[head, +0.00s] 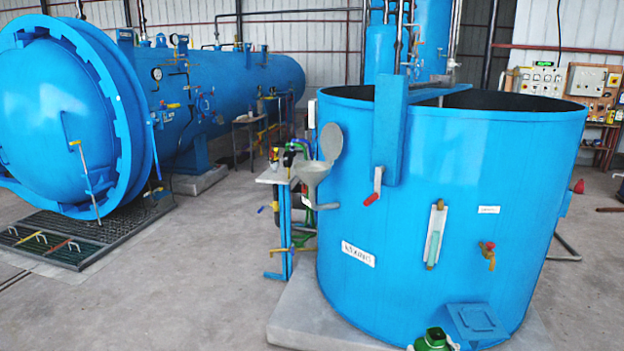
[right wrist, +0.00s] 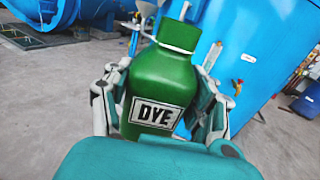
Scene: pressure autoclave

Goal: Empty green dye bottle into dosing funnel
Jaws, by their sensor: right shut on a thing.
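The green bottle labelled DYE (right wrist: 158,92) has its green cap end up in the right wrist view. My right gripper (right wrist: 166,84) is shut on the bottle, with a finger on each side of its body. In the head view the top of the green bottle (head: 433,341) shows at the bottom edge, in front of the blue tank and low. The grey dosing funnel (head: 313,174) is on the tank's left side, with its round lid (head: 331,141) standing open. The bottle is apart from the funnel, below and to its right. My left gripper is not in view.
The big open blue tank (head: 440,210) stands on a concrete plinth (head: 330,318). A bracket with a red-handled valve (head: 372,192), a sight glass (head: 435,235) and a tap (head: 487,252) stick out from its front.

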